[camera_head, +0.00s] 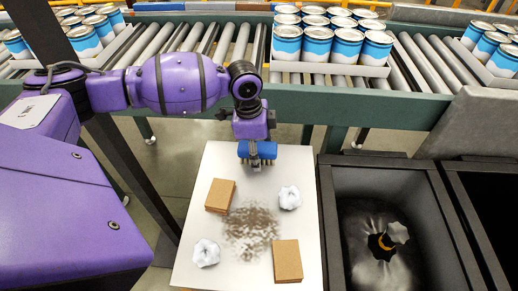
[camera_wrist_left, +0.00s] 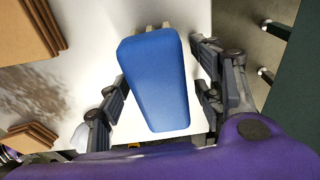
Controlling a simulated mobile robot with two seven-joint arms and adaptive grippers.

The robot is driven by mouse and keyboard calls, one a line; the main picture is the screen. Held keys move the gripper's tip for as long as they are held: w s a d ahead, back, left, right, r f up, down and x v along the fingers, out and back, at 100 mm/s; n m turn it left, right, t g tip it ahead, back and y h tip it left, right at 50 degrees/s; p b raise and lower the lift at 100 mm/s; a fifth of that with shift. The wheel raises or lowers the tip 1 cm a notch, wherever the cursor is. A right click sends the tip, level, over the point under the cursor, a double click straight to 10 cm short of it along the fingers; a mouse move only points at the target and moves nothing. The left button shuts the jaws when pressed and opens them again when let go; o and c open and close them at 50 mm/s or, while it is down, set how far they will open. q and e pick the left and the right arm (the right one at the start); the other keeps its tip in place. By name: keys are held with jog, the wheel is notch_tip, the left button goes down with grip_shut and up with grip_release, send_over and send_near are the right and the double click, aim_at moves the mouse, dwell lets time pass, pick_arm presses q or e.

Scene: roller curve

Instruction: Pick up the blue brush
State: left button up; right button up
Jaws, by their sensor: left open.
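The blue brush (camera_head: 258,150) is at the back edge of the white table (camera_head: 226,165), its tan bristles pointing down. My left gripper (camera_head: 257,146) is right above it, reaching down. In the left wrist view the blue block of the brush (camera_wrist_left: 157,78) fills the space between the two dark fingers of my left gripper (camera_wrist_left: 158,66). The fingers are open, one on each side of the brush; I cannot tell whether either touches it. My right gripper is in neither view.
Dark debris (camera_head: 252,230) lies mid-table between two cardboard pieces (camera_head: 220,195) (camera_head: 287,261) and two crumpled white balls (camera_head: 290,197) (camera_head: 206,253). A black bin (camera_head: 327,210) stands right of the table. A roller conveyor (camera_head: 430,65) with blue-white cans (camera_head: 317,45) runs behind.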

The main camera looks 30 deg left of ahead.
aim_at(258, 146)
pick_arm(q)
jog(key=c, duration=1.3)
jog(key=shift+r, duration=0.1)
jog(key=shift+r, duration=0.35)
notch_tip(258, 146, up, 2)
jog(key=shift+w+r, duration=0.1)
jog(key=shift+r, duration=0.05)
jog(key=s+d+r, duration=0.3)
jog(key=s+d+r+p, duration=0.1)
jog(key=s+d+r, duration=0.2)
jog(key=d, duration=0.1)
jog(key=s+d+r, duration=0.3)
jog(key=r, duration=0.1)
jog(key=shift+s+d, duration=0.15)
jog(key=shift+d, duration=0.15)
